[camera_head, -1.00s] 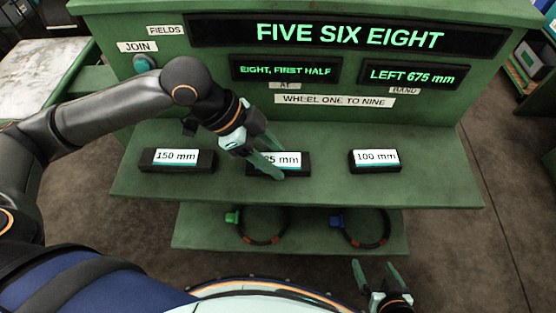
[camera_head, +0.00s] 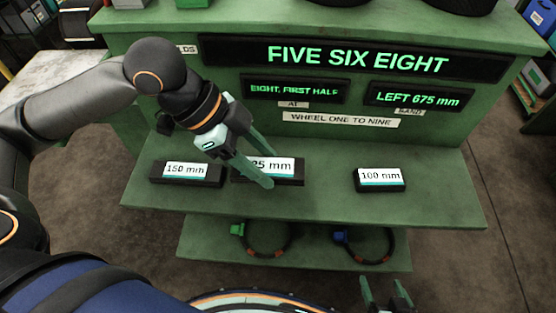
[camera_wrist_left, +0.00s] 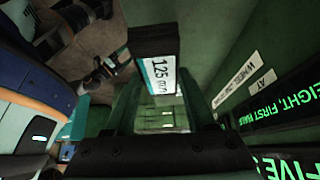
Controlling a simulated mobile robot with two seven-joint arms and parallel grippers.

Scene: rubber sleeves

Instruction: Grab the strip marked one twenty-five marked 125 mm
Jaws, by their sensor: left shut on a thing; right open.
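The strip marked 125 mm (camera_head: 282,167) is a dark block with a white and teal label, partly covered by a finger in the head view. My left gripper (camera_head: 269,168) is shut on it, with fingers on either side. It appears raised off the green shelf. In the left wrist view the strip (camera_wrist_left: 160,75) sits between the fingers, its label reading 125 mm. The 150 mm strip (camera_head: 186,171) lies to the left and the 100 mm strip (camera_head: 380,177) to the right. My right gripper (camera_head: 388,294) is open and empty at the bottom edge.
The green shelf (camera_head: 325,195) has clear room between the held strip and the 100 mm strip. Behind stands a panel with displays, the top one (camera_head: 357,58) reading FIVE SIX EIGHT. Two dark rings, with green (camera_head: 237,229) and blue (camera_head: 339,236) parts, rest on the lower shelf.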

